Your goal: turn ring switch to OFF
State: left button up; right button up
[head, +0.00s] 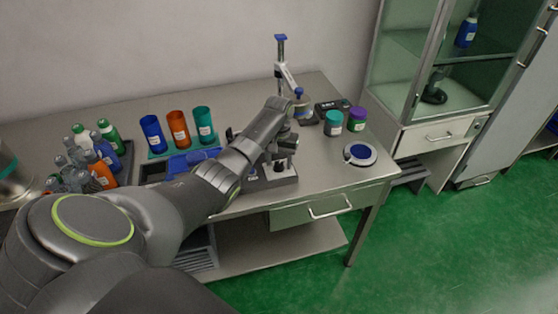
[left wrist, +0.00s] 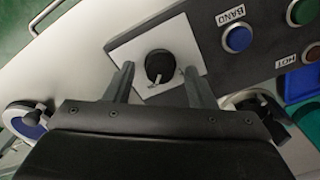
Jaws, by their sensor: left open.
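The ring switch is a round black knob (left wrist: 160,66) with a pale pointer on a white square plate (left wrist: 126,50), set in a dark grey panel (left wrist: 203,45). My left gripper (left wrist: 158,78) is open, with one finger on each side of the knob, and nothing is clamped. Whether the fingers touch the knob I cannot tell. No ON or OFF marking is legible. In the head view my left arm reaches over the bench to the grey device (head: 272,181) and hides most of it. My right gripper is in neither view.
The panel also has a blue button (left wrist: 237,38) labelled BAND and a brown button (left wrist: 312,53) labelled HOT. Blue (head: 153,133), orange (head: 178,129) and teal (head: 203,124) cups stand behind my arm. A round blue-topped dish (head: 360,154) lies at the right.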

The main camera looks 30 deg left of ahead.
pick_arm(q)
jog(key=shift+f, duration=0.3)
jog(key=c, duration=1)
jog(key=shift+o, duration=0.2)
jog(key=shift+r, duration=0.1)
